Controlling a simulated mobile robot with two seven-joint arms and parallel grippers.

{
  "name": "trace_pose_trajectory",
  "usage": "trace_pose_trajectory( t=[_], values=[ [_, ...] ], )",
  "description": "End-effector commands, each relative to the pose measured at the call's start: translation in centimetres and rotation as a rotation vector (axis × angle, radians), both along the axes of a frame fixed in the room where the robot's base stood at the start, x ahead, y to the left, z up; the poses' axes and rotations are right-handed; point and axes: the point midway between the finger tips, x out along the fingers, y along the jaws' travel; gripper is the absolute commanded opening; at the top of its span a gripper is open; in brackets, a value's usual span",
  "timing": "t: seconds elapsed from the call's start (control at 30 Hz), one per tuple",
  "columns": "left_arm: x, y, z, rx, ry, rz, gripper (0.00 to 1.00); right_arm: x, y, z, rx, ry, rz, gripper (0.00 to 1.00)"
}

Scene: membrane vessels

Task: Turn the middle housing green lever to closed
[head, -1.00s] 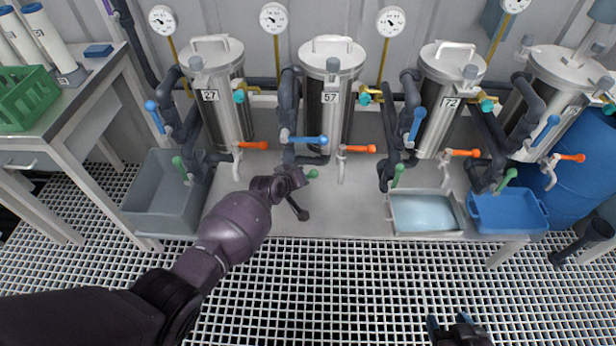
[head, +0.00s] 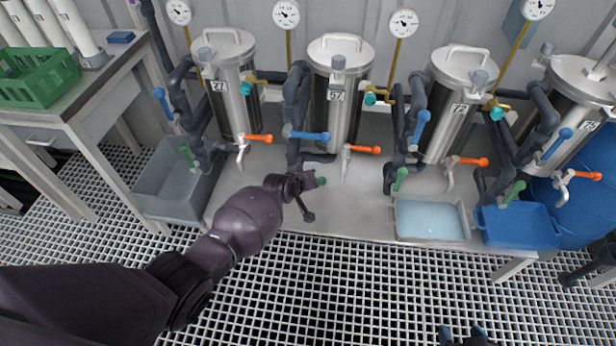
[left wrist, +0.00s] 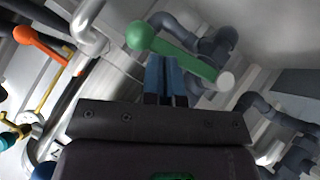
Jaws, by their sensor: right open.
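The housing labelled 57 (head: 338,100) stands upright in the row, with a blue lever (head: 310,135) and an orange lever (head: 362,149) low on it. The tip of its green lever (head: 322,181) shows just past my left gripper (head: 309,181), which hides the rest. In the left wrist view this green lever (left wrist: 185,58) runs slantwise, its ball end at upper left, across the tips of the blue fingers (left wrist: 164,78). The fingers are together, at the lever; contact is unclear. My right gripper (head: 466,336) is open and empty at the bottom edge, far from the levers.
Housings 27 (head: 232,105) and 73 (head: 452,115) flank it, with their own levers and pipes. A grey bin (head: 160,200), a tray of pale liquid (head: 430,218) and a blue tray (head: 515,226) stand below. A table with a green crate (head: 38,80) is at left.

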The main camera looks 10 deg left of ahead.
Motion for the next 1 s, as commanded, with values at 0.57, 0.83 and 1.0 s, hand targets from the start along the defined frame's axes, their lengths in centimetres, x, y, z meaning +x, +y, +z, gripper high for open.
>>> trace_pose_trajectory(
  t=[0.57, 0.83, 1.0],
  values=[
    [0.00, -0.65, -0.97, -0.001, 0.000, -0.001, 0.00, 0.14, 0.35, -0.51, 0.010, 0.005, -0.005, 0.57],
    [0.01, -0.63, -0.95, -0.001, 0.000, -0.001, 0.00, 0.20, 0.38, -0.47, 0.011, 0.003, -0.006, 0.57],
    [0.05, -0.62, -0.70, -0.001, -0.001, 0.000, 0.00, 0.27, 0.33, -0.27, 0.008, 0.000, -0.004, 0.57]
  ],
)
